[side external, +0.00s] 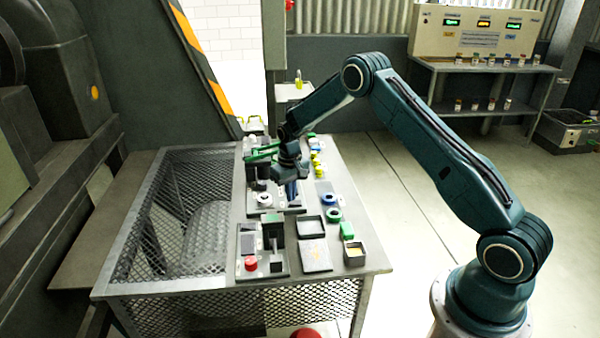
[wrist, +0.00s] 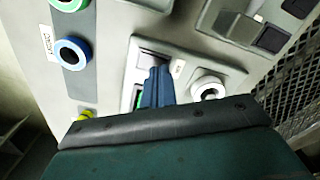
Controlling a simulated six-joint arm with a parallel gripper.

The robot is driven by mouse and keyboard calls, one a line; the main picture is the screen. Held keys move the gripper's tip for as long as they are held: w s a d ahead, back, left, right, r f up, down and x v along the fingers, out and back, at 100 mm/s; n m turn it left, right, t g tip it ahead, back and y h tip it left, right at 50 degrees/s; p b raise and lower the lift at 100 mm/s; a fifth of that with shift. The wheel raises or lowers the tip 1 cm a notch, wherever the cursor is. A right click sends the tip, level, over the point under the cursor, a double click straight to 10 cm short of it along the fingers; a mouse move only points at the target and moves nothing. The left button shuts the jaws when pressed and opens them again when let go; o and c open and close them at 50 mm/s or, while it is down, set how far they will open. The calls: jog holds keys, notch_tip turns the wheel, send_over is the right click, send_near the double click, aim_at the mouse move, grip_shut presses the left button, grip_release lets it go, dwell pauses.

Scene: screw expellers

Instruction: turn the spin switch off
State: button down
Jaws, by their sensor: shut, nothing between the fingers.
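My gripper (side external: 292,192) is over the control table, pointing down at a small grey panel. In the wrist view its blue fingers (wrist: 157,82) are together, with nothing between them. The tips are at a grey rectangular switch (wrist: 150,57) on the panel, with a strip of green beside the fingers; I cannot tell whether they touch it. The fingers hide part of this switch, and I cannot read its label, so I cannot confirm that it is the spin switch. A white round knob (wrist: 208,89) sits on the same panel to the right of the fingers.
A blue ring button (wrist: 72,53) and a yellow one (wrist: 87,115) lie left of the panel. Wire mesh (side external: 180,200) covers the table's left side.

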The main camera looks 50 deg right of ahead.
jog(key=shift+f, duration=0.65)
dwell(0.6)
jog(key=shift+r, duration=3.5)
jog(key=shift+r, duration=0.15)
